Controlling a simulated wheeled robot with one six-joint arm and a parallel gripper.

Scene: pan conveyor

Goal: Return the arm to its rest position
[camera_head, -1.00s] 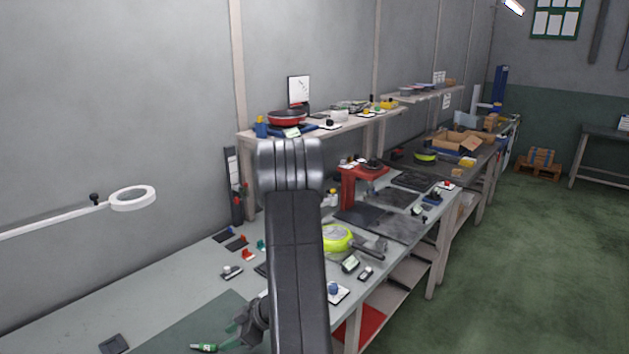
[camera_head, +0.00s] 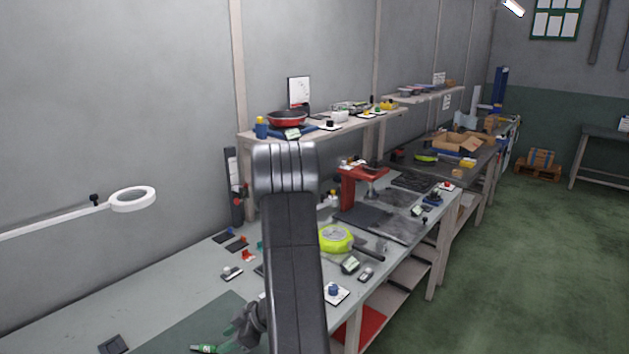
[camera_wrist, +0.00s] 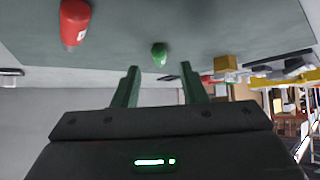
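My gripper (camera_wrist: 158,85) shows in the wrist view with its two green fingers apart and nothing between them. Beyond the fingertips, a small green object (camera_wrist: 159,54) sits on the grey-green work surface, apart from the fingers. In the head view my dark arm rises in front of the bench (camera_head: 165,290). Part of my gripper's wrist shows low at the arm's left, and the fingertips are hard to make out there. A green bottle-like item (camera_head: 204,349) lies near it at the bottom edge.
A lime-green pan (camera_head: 335,238) and a red press stand (camera_head: 352,190) are on the bench right of my arm. A red pan (camera_head: 287,117) is on the shelf. A white ring lamp (camera_head: 132,199) juts in at left.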

